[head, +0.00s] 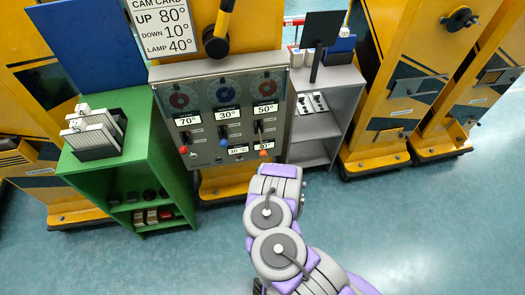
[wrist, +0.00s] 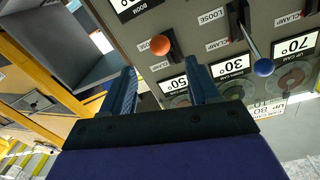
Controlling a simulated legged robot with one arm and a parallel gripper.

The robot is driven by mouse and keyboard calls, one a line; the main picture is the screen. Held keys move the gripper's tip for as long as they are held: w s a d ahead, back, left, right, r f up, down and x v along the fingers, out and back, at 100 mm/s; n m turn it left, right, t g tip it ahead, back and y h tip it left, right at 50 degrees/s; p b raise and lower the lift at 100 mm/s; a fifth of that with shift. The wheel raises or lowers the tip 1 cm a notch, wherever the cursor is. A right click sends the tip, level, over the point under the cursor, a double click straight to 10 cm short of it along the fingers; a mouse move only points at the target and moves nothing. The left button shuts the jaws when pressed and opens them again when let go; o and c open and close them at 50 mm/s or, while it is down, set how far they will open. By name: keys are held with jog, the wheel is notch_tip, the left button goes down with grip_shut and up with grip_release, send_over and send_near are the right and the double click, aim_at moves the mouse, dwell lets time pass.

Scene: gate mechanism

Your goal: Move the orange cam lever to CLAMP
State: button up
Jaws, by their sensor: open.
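The orange cam lever (head: 263,153) is the rightmost of three levers on the grey control panel (head: 205,85), below the 50° plate. Its knob hangs low in the head view. In the wrist view, which shows the panel upside down, the orange knob (wrist: 160,46) appears between and just beyond my fingertips. My gripper (wrist: 163,72) is open and empty, its two blue fingers pointing at the panel. I cannot tell how far the fingertips are from the knob. In the head view my arm hides the gripper.
The blue-knob lever (head: 223,143) is close beside the orange one and also shows in the wrist view (wrist: 263,67). A red-knob lever (head: 183,149) is further left. A green shelf (head: 150,185) stands left, a grey shelf (head: 345,85) right. The floor in front is clear.

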aim_at(263, 150)
jog(key=b+x, duration=0.4)
jog(key=x, duration=0.8)
jog(key=shift+w, duration=0.1)
dwell(0.4)
grip_shut()
dwell(0.4)
